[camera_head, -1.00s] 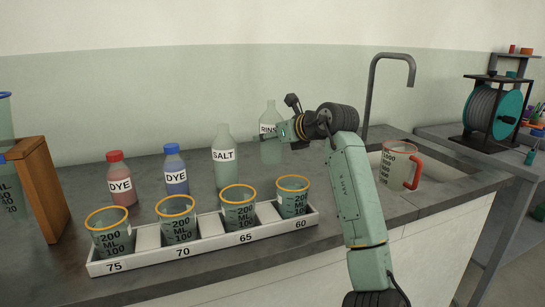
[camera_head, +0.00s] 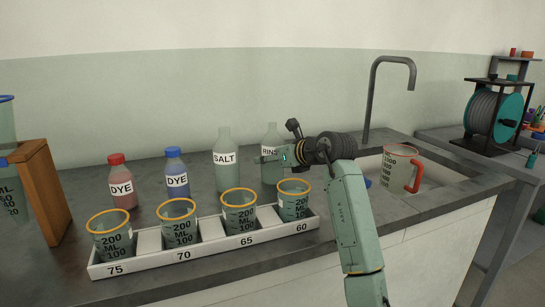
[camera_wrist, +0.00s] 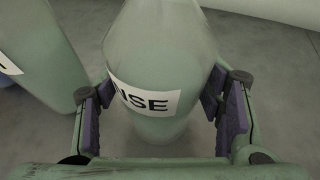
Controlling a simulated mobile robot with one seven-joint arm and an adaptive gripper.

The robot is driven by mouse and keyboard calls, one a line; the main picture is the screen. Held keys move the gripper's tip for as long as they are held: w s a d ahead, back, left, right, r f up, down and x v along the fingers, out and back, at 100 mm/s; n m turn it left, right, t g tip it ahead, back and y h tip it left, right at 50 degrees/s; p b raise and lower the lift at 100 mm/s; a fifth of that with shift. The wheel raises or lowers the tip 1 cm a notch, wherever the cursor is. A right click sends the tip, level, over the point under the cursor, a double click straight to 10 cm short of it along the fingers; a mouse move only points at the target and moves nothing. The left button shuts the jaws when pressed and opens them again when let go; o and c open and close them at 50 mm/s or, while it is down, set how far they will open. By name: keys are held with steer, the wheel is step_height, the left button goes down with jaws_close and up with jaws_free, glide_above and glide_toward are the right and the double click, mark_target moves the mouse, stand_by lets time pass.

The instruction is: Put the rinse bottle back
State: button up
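The rinse bottle (camera_head: 271,145), pale green with a white label, is upright at the back of the counter, right of the salt bottle (camera_head: 226,160). Its base looks at or very near the counter top. My gripper (camera_head: 270,158) reaches it from the right, partly covering the label. In the wrist view the rinse bottle (camera_wrist: 155,75) fills the middle, with "NSE" of its label visible.
Red (camera_head: 121,188) and blue (camera_head: 176,180) dye bottles stand left of the salt bottle. A white rack (camera_head: 210,247) with several beakers lies in front, close to my gripper. A red-handled jug (camera_head: 398,170) stands by the sink and its tap (camera_head: 370,95).

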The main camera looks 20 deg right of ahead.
steer(key=shift+o, duration=1.1)
steer(key=shift+r, duration=0.3)
steer(key=shift+s+d, duration=0.15)
steer(key=shift+s, duration=0.15)
steer(key=b+v, duration=0.1)
steer(key=v, duration=1)
steer(key=shift+r+b, duration=0.2)
steer(key=shift+b, duration=0.15)
steer(key=shift+s, duration=0.15)
